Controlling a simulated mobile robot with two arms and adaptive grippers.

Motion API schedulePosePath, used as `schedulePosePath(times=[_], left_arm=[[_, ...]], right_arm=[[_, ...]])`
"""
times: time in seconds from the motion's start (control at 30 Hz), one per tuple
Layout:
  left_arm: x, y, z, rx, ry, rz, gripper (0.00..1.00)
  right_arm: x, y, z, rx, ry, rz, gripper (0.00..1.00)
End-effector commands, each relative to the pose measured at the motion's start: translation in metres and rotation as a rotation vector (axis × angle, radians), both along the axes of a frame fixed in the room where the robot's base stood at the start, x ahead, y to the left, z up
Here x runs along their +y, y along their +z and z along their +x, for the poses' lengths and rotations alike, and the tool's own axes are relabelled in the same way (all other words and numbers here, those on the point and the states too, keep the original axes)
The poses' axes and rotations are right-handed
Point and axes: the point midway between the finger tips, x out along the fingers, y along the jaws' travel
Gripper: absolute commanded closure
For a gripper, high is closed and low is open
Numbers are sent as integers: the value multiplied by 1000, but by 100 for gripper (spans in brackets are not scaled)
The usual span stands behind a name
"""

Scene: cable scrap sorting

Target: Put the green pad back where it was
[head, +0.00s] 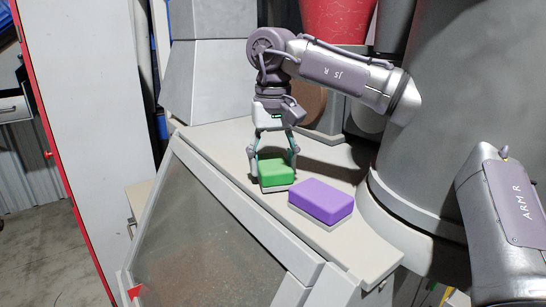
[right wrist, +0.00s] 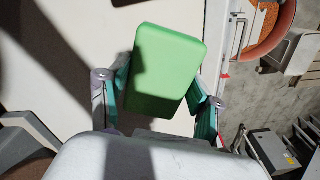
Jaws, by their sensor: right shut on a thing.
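The green pad (head: 277,173) is a small block with a grey underside, on or just above the light ledge, left of the purple pad. My right gripper (head: 273,158) comes down from above with its fingers on either side of the green pad, shut on it. In the right wrist view the green pad (right wrist: 165,68) sits between the two fingers (right wrist: 158,100), turned a little. Whether its underside touches the ledge cannot be told. My left gripper is in neither view.
The purple pad (head: 322,199) lies on the ledge (head: 225,139), close to the right of the green pad. A big grey cylinder (head: 440,120) stands at the right. A sloped dark panel (head: 195,225) drops away in front. The ledge left of the green pad is clear.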

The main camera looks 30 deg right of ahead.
Motion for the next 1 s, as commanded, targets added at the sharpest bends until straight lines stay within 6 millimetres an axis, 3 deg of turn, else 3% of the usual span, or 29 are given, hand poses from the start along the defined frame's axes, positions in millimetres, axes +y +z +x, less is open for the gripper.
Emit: schedulePosePath(times=[0.13, 0.33, 0.37, 0.5, 0.87, 1.0], left_arm=[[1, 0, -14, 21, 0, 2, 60], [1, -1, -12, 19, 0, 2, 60], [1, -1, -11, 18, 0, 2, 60], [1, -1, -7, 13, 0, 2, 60], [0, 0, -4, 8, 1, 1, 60], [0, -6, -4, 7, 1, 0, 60]], right_arm=[[0, -3, 0, 0, -1, 1, 64], [0, -5, 0, 1, 0, 1, 64], [0, -4, 0, 1, 0, 1, 31], [0, -4, 0, 1, -1, 0, 11], [0, -1, 0, 0, -1, 1, 11], [1, 14, 1, -3, -1, 1, 11]])
